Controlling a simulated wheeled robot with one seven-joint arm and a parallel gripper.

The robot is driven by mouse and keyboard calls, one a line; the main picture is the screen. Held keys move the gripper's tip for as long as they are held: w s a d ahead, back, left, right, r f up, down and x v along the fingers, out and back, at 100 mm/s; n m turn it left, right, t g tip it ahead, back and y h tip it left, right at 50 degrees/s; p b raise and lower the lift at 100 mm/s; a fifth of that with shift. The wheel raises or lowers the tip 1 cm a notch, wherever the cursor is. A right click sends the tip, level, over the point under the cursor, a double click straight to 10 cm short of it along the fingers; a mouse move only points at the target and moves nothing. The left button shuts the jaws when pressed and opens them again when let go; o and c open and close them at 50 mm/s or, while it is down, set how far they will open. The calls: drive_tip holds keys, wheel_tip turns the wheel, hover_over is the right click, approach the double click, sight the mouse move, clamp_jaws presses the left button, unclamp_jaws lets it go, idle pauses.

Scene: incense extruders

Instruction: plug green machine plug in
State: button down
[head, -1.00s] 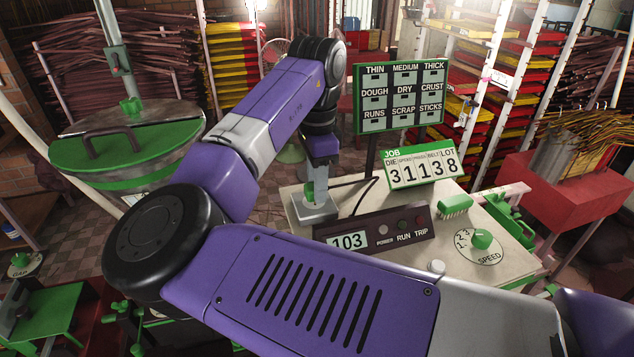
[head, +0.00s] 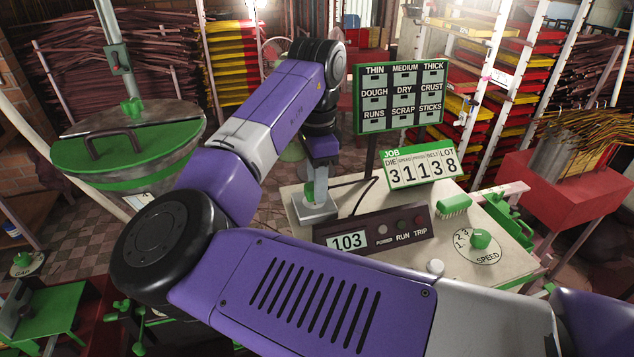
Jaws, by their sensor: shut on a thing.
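My gripper (head: 317,182) points down over a grey metal box (head: 318,215) at the back left corner of the pale table. It is shut on the green plug (head: 309,190), of which only a small part shows beside the fingers. The plug is at the top of the box. I cannot tell whether it is seated in a socket there or just above it, as the fingers hide the contact. A dark cable (head: 365,196) runs on the table right of the box.
The pale table (head: 400,240) also holds a dark panel (head: 375,237) reading 103, a JOB number board (head: 422,169), a green brush (head: 455,206) and a speed dial (head: 480,240). A label board (head: 400,97) stands behind. A green-lidded drum (head: 128,150) is at left.

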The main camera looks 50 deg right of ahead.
drive_tip(key=shift+f, duration=0.6)
drive_tip(key=c, duration=0.9)
unclamp_jaws()
drive_tip(key=shift+c, duration=0.2)
drive_tip(key=shift+r+b, duration=0.7)
drive_tip(key=shift+r, duration=3.25)
